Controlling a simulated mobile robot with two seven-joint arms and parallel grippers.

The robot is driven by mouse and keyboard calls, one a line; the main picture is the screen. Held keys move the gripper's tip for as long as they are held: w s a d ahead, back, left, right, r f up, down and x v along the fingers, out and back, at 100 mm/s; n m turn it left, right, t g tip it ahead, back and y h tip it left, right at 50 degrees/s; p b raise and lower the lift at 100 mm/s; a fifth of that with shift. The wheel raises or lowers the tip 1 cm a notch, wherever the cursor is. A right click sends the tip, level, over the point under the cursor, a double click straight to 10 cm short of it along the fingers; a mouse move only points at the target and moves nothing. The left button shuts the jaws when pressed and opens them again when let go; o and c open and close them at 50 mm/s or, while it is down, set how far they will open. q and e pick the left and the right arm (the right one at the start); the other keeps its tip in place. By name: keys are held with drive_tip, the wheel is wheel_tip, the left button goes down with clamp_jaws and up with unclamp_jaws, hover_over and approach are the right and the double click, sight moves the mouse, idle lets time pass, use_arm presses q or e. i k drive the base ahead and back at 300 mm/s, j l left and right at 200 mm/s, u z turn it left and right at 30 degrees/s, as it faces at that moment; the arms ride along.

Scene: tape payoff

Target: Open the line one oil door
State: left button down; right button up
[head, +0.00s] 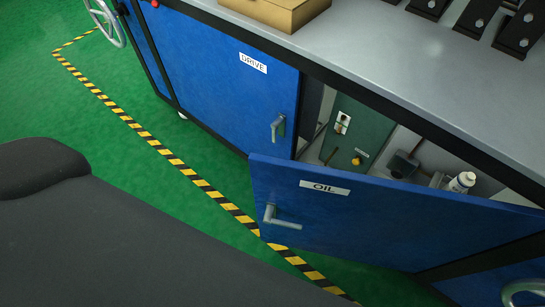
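The blue door labelled OIL (390,222) stands partly open at the lower right in the head view. Its handle side, on the left, is swung out from the cabinet toward me. The grey lever handle (283,217) sits near its left edge, below the white OIL label (325,187), and nothing touches it. The cabinet interior (400,150) shows above the door's top edge; its lower part is hidden by the door. Neither of my grippers is in view. No line number can be read on the door.
A closed blue DRIVE door (235,75) with its own handle (278,127) adjoins. A cardboard box (277,8) sits on the grey top. Yellow-black tape (180,163) crosses the green floor.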

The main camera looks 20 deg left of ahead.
sight(397, 225)
drive_tip(key=j+z, duration=0.15)
drive_tip(key=j, duration=0.25)
drive_tip(key=k+j+z, duration=0.15)
drive_tip(key=j, duration=0.25)
drive_tip(key=k+j+z, duration=0.1)
drive_tip(key=j, duration=0.3)
